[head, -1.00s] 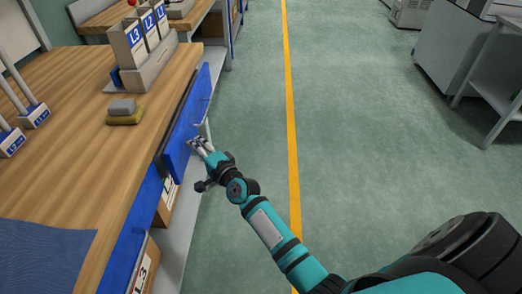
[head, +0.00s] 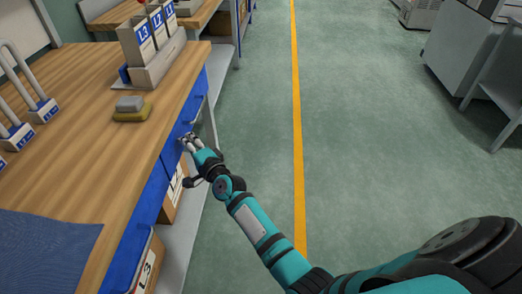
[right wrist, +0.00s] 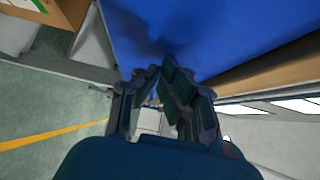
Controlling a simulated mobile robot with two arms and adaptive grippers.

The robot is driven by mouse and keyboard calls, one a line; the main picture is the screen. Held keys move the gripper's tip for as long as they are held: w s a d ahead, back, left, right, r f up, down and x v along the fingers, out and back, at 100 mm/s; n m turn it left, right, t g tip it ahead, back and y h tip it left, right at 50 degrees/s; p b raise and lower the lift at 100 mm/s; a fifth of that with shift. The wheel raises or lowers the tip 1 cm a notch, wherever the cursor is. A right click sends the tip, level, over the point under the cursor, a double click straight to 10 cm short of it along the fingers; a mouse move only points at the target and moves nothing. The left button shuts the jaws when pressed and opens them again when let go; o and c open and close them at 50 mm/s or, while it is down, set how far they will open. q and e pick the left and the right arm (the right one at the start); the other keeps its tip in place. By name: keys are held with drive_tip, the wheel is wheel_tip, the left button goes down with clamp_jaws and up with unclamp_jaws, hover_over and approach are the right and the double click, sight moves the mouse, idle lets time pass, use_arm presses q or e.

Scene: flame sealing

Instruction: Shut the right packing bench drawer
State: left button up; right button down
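The right packing bench drawer has a blue front (head: 184,118) along the bench's side in the head view. It looks nearly level with the wooden top's edge; any small gap is hard to judge. A pale handle (head: 212,108) sticks out from it. My right gripper (head: 187,138) is at the near end of this front, with its fingertips at or very close to the blue face. In the right wrist view its fingers (right wrist: 157,85) are partly apart, with nothing held between them, and a blue panel (right wrist: 190,30) fills the space beyond. My left gripper is not in view.
The wooden bench top (head: 90,150) carries a labelled rack (head: 150,62), a small grey and yellow block (head: 131,108) and a blue mat (head: 40,250). Labelled boxes (head: 150,265) stand on the shelf below. The green floor (head: 250,110) to the right is clear.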

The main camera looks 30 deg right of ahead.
drive_tip(key=shift+s+a+f, duration=0.1)
drive_tip(key=shift+a+f, duration=0.05)
drive_tip(key=shift+a, duration=0.15)
